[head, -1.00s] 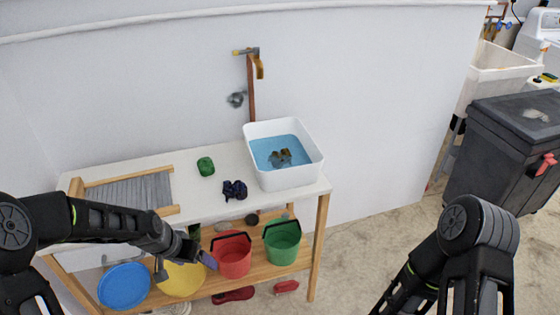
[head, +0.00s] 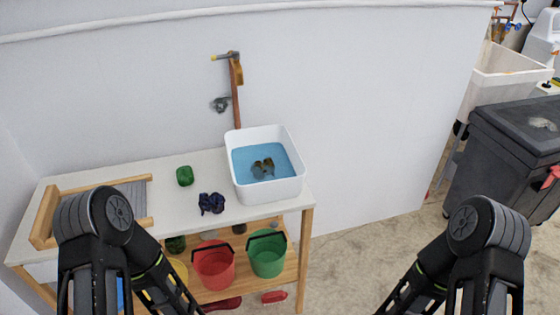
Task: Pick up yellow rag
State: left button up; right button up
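A small crumpled brownish-yellow thing (head: 263,168) lies in the blue water of a white basin (head: 270,197); it may be the yellow rag, but it is too small to be sure. The basin stands on the right end of a white-topped wooden table (head: 150,176). My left arm comes up from the lower left in front of the table, and my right arm stands at the lower right over the floor. Both grippers are below the picture's edge, so what they hold is hidden.
A green cloth (head: 185,176), a dark blue cloth (head: 211,203) and a washboard (head: 137,187) lie on the table. A red bucket (head: 213,267) and a green bucket (head: 267,255) stand on the lower shelf. A tap (head: 234,72) is above the basin.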

aim_at(268, 161)
jog(key=i+l, duration=0.3)
jog(key=l, duration=0.15)
jog(key=i+l, duration=0.25)
jog(key=l, duration=0.2)
jog(key=i+l, duration=0.3)
jog(key=l+z, duration=0.05)
jog(key=l, duration=0.05)
